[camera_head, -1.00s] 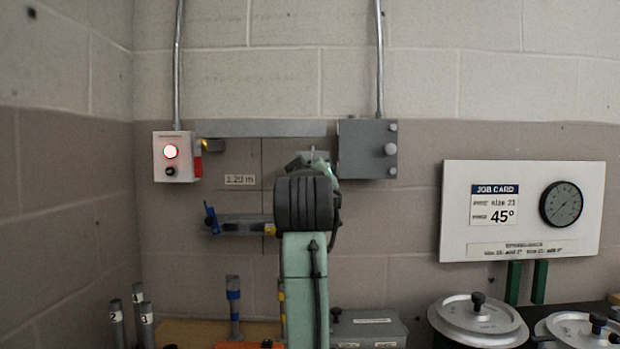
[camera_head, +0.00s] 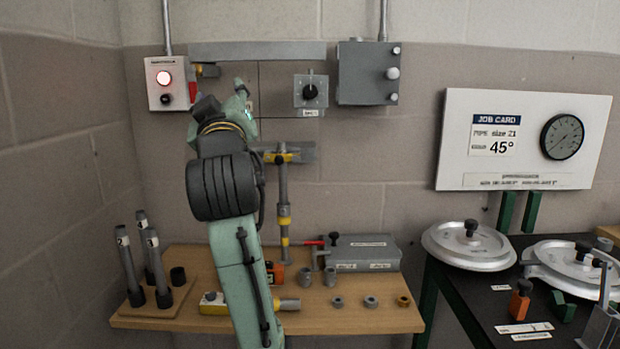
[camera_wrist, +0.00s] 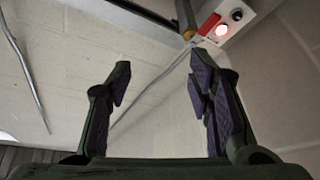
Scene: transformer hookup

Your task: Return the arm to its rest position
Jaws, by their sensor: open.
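My green arm with dark joint covers rises in front of the wooden bench and reaches toward the wall. My gripper (camera_wrist: 160,85) is open in the wrist view, with nothing between its fingers. The wrist view looks up at the wall and a white switch box (camera_wrist: 230,22) with a lit red lamp, beyond the right finger. In the head view the arm's end is just right of that switch box (camera_head: 166,84), below the grey horizontal rail (camera_head: 257,52). The fingers are mostly hidden by the arm there.
The bench (camera_head: 360,318) holds upright numbered tubes (camera_head: 128,265), a grey case (camera_head: 362,252), a standing pole (camera_head: 284,205) and small rings. At right are a job card board (camera_head: 520,140) and a dark table with round lidded plates (camera_head: 468,245). A grey box (camera_head: 367,72) and dial (camera_head: 310,91) are on the wall.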

